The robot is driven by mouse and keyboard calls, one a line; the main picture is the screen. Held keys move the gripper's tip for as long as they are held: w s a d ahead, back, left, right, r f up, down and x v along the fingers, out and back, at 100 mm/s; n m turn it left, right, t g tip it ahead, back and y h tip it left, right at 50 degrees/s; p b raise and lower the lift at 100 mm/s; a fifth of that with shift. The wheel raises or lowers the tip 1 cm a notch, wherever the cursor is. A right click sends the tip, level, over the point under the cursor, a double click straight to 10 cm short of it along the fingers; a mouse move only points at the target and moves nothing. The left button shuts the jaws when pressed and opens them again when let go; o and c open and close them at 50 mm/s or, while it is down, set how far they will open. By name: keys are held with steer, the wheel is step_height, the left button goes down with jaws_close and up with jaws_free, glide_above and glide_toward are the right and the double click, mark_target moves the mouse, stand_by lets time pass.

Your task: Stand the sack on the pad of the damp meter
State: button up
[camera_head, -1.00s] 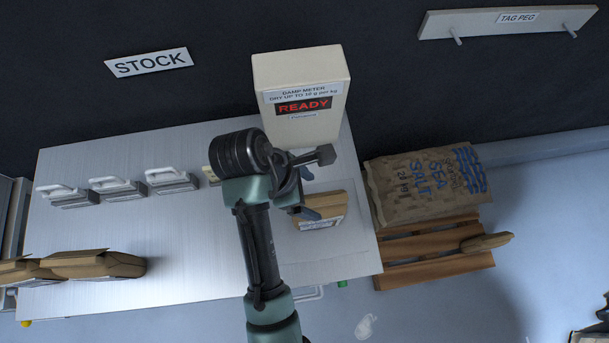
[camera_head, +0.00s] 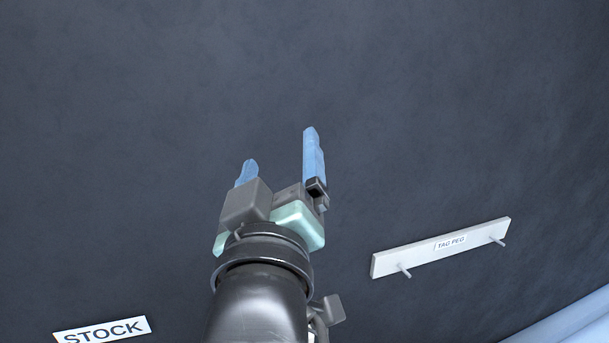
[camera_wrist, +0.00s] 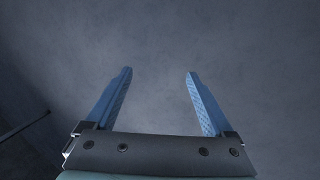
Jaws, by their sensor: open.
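My gripper (camera_head: 279,152) is raised in front of the dark wall in the head view, its two blue fingers pointing up and spread apart. In the wrist view my gripper (camera_wrist: 158,74) is also open, with nothing between the fingers. Neither the sack nor the damp meter with its pad shows in either view now.
A pale board labelled TAG PEG (camera_head: 440,247) with two pegs is fixed to the wall, right of my arm. A STOCK sign (camera_head: 101,331) is at the lower left. The wall around my gripper is bare. A thin dark bar (camera_wrist: 24,126) shows at the left in the wrist view.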

steer(key=s+d+r+m+t, duration=0.1)
steer(key=s+r+m+t, duration=0.2)
steer(key=r, duration=0.6)
steer(key=s+d+r+m+t, duration=0.1)
steer(key=s+r+m+t, duration=0.2)
steer(key=s+r, duration=0.5)
steer(key=shift+s+d+r+t, duration=0.25)
steer(key=shift+d+r+t, duration=0.15)
steer(key=shift+t, duration=0.4)
